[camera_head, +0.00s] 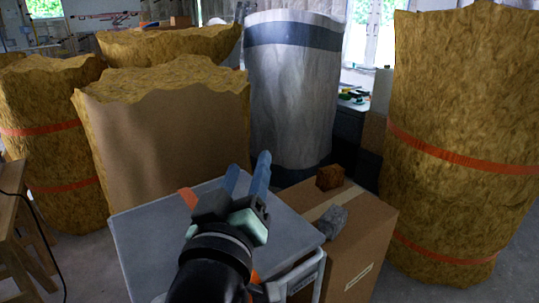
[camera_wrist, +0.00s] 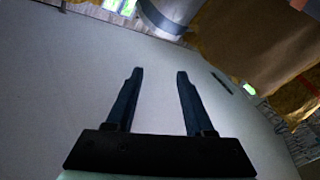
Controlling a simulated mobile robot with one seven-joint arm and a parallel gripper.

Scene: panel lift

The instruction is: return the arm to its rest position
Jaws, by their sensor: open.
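My gripper (camera_head: 246,174) is in the middle of the head view, at the end of my black arm, which rises from the bottom edge. Its two blue fingers are apart with nothing between them. They point away from me, in front of a grey panel-like surface (camera_head: 150,250). In the wrist view my gripper (camera_wrist: 158,75) also shows open and empty, with a wide pale surface (camera_wrist: 60,90) behind the fingers. I cannot tell how far the fingers are from that surface.
A cardboard box (camera_head: 365,235) stands right of the grey surface, with a brown lump (camera_head: 330,177) and a grey lump (camera_head: 331,221) on top. Insulation rolls (camera_head: 455,120) stand at right and left. A silver roll (camera_head: 292,90) stands behind. A wooden stand (camera_head: 15,235) is at far left.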

